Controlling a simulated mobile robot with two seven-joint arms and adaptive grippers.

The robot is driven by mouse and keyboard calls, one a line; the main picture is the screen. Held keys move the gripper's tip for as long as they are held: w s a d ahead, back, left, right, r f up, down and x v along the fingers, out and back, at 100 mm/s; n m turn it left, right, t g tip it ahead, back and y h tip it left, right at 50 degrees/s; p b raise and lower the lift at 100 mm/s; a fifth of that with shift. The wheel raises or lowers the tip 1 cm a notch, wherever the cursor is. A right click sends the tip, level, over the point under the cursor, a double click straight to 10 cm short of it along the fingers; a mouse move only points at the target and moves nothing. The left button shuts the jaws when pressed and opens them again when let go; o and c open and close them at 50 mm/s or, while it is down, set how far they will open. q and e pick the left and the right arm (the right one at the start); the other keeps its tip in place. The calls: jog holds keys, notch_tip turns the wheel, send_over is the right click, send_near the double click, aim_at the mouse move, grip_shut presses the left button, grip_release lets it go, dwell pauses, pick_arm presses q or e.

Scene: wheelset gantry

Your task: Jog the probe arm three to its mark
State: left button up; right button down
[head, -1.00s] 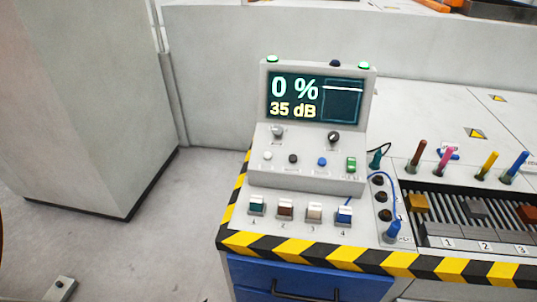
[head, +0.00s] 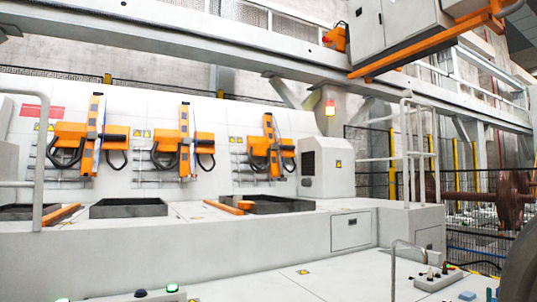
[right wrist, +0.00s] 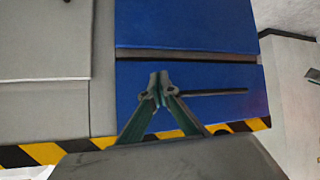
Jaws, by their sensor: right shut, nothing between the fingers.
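Three orange probe arms hang on the pale machine wall in the head view: a left one (head: 91,140), a middle one (head: 184,143) and a right one (head: 272,148). Black hoses loop beside them. I cannot read a number on any of them, and I cannot make out a mark. My right gripper (right wrist: 158,88) is shut and empty in the right wrist view, in front of a blue drawer front (right wrist: 190,110) with a dark bar handle. I cannot tell if it touches the drawer. My left gripper is not in view.
Only the console's top edge (head: 140,296) with green lamps shows at the bottom. A small control box (head: 440,278) with knobs is at lower right. Dark trays (head: 128,208) lie below the arms. A lit signal lamp (head: 330,107) and a railing (head: 408,150) stand further right.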

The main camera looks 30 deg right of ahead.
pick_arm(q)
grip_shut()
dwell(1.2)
